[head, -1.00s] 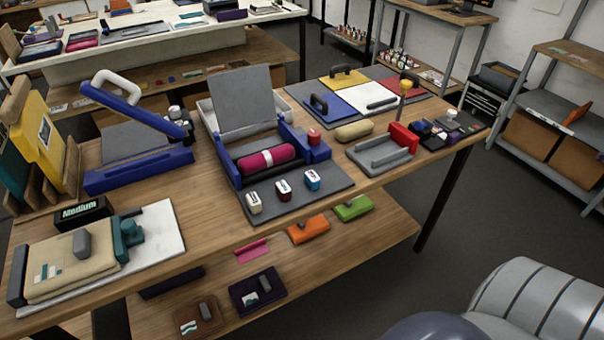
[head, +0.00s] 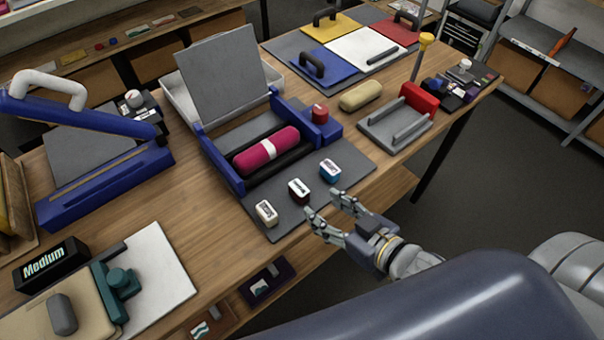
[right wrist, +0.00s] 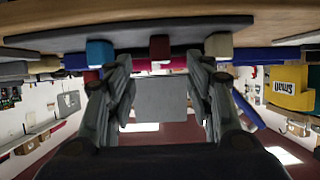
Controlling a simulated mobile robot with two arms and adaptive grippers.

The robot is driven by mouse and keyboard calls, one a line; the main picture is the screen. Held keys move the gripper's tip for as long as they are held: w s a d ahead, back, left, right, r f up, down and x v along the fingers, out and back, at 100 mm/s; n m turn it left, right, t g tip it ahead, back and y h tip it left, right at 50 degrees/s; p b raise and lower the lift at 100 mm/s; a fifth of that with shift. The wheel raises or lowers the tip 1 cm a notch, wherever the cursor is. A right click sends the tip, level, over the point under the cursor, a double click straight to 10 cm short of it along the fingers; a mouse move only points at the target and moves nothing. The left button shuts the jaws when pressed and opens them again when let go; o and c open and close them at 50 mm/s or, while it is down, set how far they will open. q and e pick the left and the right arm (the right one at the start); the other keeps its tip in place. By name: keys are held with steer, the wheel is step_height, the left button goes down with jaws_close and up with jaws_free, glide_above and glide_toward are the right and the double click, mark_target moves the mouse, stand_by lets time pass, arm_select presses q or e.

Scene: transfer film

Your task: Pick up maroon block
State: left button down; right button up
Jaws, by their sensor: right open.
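The maroon block (head: 299,190) is small, with a white labelled top. It stands on the grey mat (head: 278,222) between a cream block (head: 266,212) and a blue block (head: 330,170). My right gripper (head: 322,205) is open and empty, its fingers pointing toward the maroon block from the table's front edge, apart from it. In the right wrist view the maroon block (right wrist: 160,47) shows upside down, centred between and beyond the open fingers (right wrist: 159,64). My left gripper is not in view.
Behind the blocks is a blue-framed press with a magenta roller (head: 266,150). A grey tray with a red end (head: 395,130) and a beige roll (head: 361,96) lie to the right. A lower shelf (head: 385,190) shows under the table edge.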

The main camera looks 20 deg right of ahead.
mark_target(301, 189)
steer(key=x, duration=0.2)
steer(key=p+x, duration=0.1)
steer(key=x, duration=0.1)
steer(key=shift+w+a+r, duration=0.1)
steer(key=shift+r, duration=0.2)
steer(key=shift+w+a+f, duration=0.1)
steer(key=shift+w+f, duration=0.05)
steer(key=shift+w, duration=0.1)
steer(key=shift+w+a+p, duration=0.2)
steer(key=shift+w+p, duration=0.15)
steer(key=shift+w, duration=0.25)
steer(key=p+x, duration=0.1)
steer(key=x, duration=0.2)
steer(key=shift+w, duration=0.2)
steer(key=shift+w+a, duration=0.15)
steer(key=shift+w, duration=0.15)
steer(key=shift+f, duration=0.2)
steer(key=shift+w, duration=0.1)
steer(key=c, duration=1)
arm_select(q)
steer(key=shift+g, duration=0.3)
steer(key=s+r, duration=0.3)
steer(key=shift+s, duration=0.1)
arm_select(e)
steer(key=shift+o, duration=0.2)
